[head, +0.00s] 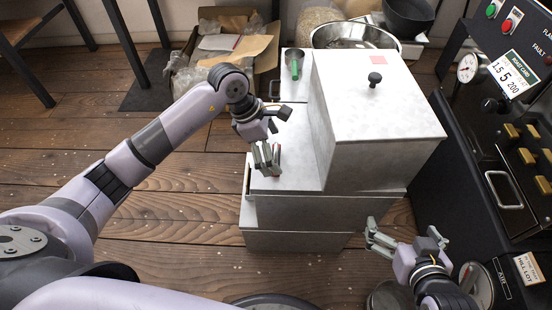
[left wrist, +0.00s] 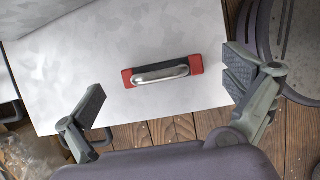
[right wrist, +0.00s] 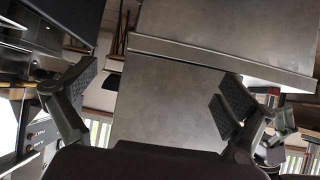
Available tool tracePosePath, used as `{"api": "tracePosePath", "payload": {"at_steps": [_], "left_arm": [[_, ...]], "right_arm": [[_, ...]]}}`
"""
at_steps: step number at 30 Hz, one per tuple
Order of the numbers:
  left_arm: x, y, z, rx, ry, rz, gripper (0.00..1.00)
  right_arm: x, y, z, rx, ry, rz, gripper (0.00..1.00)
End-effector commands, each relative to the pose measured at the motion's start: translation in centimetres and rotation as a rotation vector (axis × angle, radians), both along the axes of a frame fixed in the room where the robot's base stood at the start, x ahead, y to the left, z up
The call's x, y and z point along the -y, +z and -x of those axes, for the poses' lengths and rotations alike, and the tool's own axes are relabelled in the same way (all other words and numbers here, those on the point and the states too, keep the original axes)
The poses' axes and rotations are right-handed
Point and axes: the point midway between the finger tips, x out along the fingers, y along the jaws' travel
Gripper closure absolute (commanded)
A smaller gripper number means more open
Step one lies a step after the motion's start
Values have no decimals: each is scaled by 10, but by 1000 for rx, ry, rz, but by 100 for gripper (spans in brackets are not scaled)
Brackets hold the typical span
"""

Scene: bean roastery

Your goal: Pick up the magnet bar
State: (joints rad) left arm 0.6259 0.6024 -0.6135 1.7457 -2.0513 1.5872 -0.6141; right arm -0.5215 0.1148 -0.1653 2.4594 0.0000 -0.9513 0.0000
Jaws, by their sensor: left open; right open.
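The magnet bar (left wrist: 162,72) has red ends, a dark middle and a shiny metal handle. It lies flat on the lower ledge of the grey metal housing (left wrist: 100,40), near its front edge. In the head view only a thin red part of the bar (head: 279,151) shows beside my left gripper (head: 267,157). My left gripper (left wrist: 164,90) is open above the ledge, fingers apart, with the bar between and slightly beyond them in the left wrist view. My right gripper (head: 376,238) is open and empty in front of the housing's lower right; its fingers also show in the right wrist view (right wrist: 154,95).
The housing's taller lidded box (head: 370,110) with a black knob rises right of the ledge. A green-handled tool (head: 294,67) stands behind. The black roaster machine (head: 490,170) is at the right, a cardboard box (head: 222,60) at the back. Wooden floor is open at left.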

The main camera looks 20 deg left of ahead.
Motion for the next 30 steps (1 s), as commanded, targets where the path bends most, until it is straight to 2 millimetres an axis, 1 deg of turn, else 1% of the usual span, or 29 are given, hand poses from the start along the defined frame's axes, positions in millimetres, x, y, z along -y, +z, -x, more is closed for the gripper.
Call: {"api": "tracePosePath", "payload": {"at_steps": [1,4,8,13,30], "left_arm": [[3,-9,0,-3,1,2,0],[6,-15,-1,-1,1,1,0],[7,-18,-2,1,0,1,0],[7,-17,-2,1,0,1,0],[7,-17,-2,1,0,0,38]], "right_arm": [[-2,4,-5,36,3,-9,0],[-5,12,-12,89,7,-21,0],[-7,17,-14,113,9,-27,0],[-7,18,-14,113,8,-26,0],[-7,17,-14,110,8,-26,0]]}}
